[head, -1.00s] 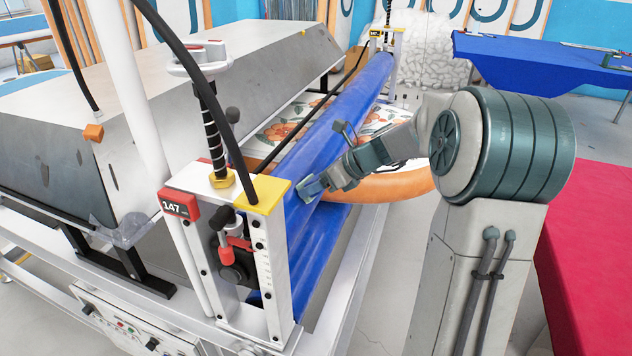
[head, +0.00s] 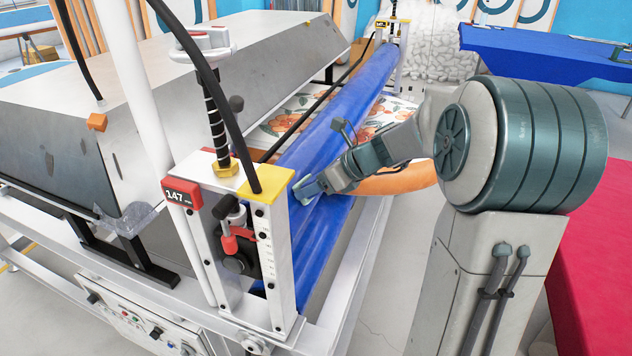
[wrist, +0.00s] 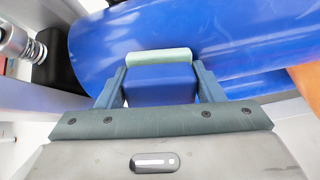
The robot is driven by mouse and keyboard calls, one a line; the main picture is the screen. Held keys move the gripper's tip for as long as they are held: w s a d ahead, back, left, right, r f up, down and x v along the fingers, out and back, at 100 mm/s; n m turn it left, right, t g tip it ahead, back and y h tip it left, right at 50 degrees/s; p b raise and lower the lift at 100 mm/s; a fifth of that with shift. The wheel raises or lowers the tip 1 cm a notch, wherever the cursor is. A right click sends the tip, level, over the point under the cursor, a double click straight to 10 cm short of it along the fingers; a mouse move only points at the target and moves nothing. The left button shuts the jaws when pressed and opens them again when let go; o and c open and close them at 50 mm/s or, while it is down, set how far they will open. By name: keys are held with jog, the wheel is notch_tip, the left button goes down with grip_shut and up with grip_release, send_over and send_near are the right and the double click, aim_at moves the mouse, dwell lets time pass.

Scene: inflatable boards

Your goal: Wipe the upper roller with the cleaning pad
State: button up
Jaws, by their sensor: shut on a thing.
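The upper roller (head: 350,92) is a long blue cylinder running from the near end frame to the far end of the machine. It also fills the top of the wrist view (wrist: 240,30). My gripper (head: 308,187) is at the near end of this roller. In the wrist view my gripper (wrist: 160,88) is shut on the cleaning pad (wrist: 160,56), a blue block with a pale green face. The pale face is at the roller's surface and appears to touch it. The pad is small and partly hidden in the head view.
The near end frame (head: 272,215), with a red 147 tag (head: 181,194), stands close left of my gripper. A lower blue roller (head: 325,235) lies beneath. An orange rolled edge (head: 395,183) is behind my arm. A red table (head: 600,260) is at right.

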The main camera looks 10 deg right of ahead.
jog(key=shift+s+r, duration=0.2)
jog(key=shift+r, duration=0.25)
jog(key=p+v, duration=0.2)
jog(key=v, duration=0.1)
jog(key=shift+w+d, duration=0.1)
jog(key=shift+d, duration=0.15)
jog(key=shift+p+v, duration=0.55)
jog(key=shift+v, duration=0.3)
jog(key=shift+d, duration=0.1)
jog(key=p+v, duration=0.2)
jog(key=v, duration=0.1)
jog(key=shift+f, duration=0.1)
